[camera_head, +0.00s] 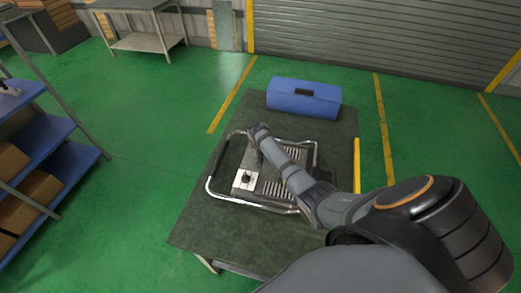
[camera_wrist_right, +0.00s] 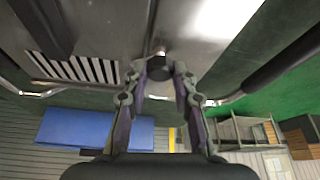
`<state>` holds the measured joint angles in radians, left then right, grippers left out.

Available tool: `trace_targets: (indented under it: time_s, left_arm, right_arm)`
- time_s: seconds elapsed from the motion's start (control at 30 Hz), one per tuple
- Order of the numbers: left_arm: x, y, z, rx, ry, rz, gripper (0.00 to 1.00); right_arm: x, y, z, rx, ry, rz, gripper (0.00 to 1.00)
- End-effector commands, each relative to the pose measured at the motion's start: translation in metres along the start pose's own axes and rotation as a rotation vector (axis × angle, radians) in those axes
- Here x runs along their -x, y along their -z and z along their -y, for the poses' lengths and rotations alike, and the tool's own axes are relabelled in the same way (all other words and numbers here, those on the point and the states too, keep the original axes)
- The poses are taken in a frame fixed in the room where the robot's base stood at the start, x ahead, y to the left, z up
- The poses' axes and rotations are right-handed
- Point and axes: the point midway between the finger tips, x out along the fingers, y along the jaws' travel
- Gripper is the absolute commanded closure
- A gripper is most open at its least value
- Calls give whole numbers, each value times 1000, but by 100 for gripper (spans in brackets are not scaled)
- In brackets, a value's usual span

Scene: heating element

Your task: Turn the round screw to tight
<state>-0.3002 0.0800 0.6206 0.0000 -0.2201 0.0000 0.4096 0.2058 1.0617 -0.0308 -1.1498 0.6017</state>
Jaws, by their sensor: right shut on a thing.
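The heating element (camera_head: 265,180) is a flat grey metal unit with vent slots inside a bent tube frame, lying on the dark table. My right gripper (camera_head: 258,131) reaches across it to its far edge. In the right wrist view, the fingertips of my right gripper (camera_wrist_right: 159,72) are shut around a dark round screw (camera_wrist_right: 159,66) at the edge of the metal housing (camera_wrist_right: 110,22). The screw is hidden by the gripper in the head view, and its tightness cannot be told. My left gripper is not in view.
A blue toolbox (camera_head: 304,97) stands at the back of the table (camera_head: 205,232), beyond the unit. A small black knob (camera_head: 248,179) sits on a pale panel of the unit. The tube frame (camera_head: 211,180) surrounds the unit. The near-left table top is clear.

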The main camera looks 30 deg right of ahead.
Motion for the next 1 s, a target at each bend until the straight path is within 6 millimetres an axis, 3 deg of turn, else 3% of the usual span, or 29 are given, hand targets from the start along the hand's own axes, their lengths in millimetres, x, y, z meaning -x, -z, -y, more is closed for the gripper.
trace_targets:
  time_s: [0.5,1.0]
  left_arm:
    - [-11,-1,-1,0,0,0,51]
    - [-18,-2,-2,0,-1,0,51]
  right_arm:
    - [-2,0,4,-393,-161,-1,100]
    - [0,2,4,-541,-222,0,100]
